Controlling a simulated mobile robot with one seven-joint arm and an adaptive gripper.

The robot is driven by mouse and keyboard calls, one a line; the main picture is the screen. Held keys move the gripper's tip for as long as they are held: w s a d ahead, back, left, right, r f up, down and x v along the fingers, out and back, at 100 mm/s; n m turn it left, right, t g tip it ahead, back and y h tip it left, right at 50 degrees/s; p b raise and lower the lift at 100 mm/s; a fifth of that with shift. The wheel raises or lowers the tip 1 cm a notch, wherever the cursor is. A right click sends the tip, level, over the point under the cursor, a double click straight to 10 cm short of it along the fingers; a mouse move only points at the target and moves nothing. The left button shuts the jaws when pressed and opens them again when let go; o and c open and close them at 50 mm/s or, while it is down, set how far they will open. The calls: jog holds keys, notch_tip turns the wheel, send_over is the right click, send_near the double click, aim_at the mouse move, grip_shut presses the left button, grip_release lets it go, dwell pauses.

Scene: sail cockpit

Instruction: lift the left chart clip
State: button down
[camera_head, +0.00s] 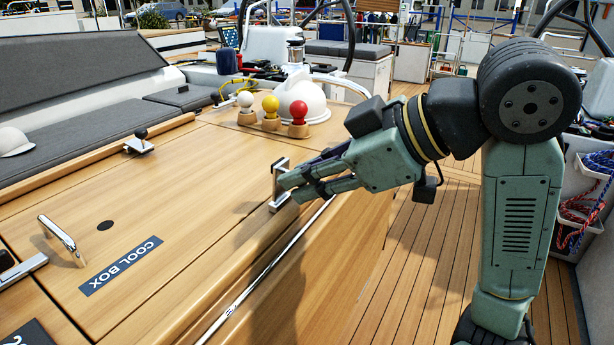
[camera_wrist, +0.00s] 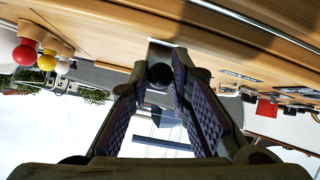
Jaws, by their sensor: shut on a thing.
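A silver chart clip (camera_head: 279,168) with a bright metal plate is at my gripper (camera_head: 286,186), near the right edge of the wooden table top. The plate looks tilted up. My gripper is shut on this clip, and the fingers hide part of it. In the wrist view, the clip's dark round knob (camera_wrist: 160,75) sits between the fingertips. A second similar clip (camera_head: 140,143), with a flat metal plate and black knob, lies farther left on the table. The frames do not label which clip is the left one.
White, yellow and red knobs (camera_head: 270,108) stand in wooden holders behind my gripper. A metal handle (camera_head: 62,238) and the COOL BOX label (camera_head: 120,266) are at the table's left. A chrome rail (camera_head: 268,270) runs along the right edge. Plank deck (camera_head: 425,240) lies beyond.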

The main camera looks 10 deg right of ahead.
dwell(0.3)
jog(key=c, duration=1.5)
grip_release()
jog(key=shift+o, duration=0.2)
jog(key=v, duration=1.2)
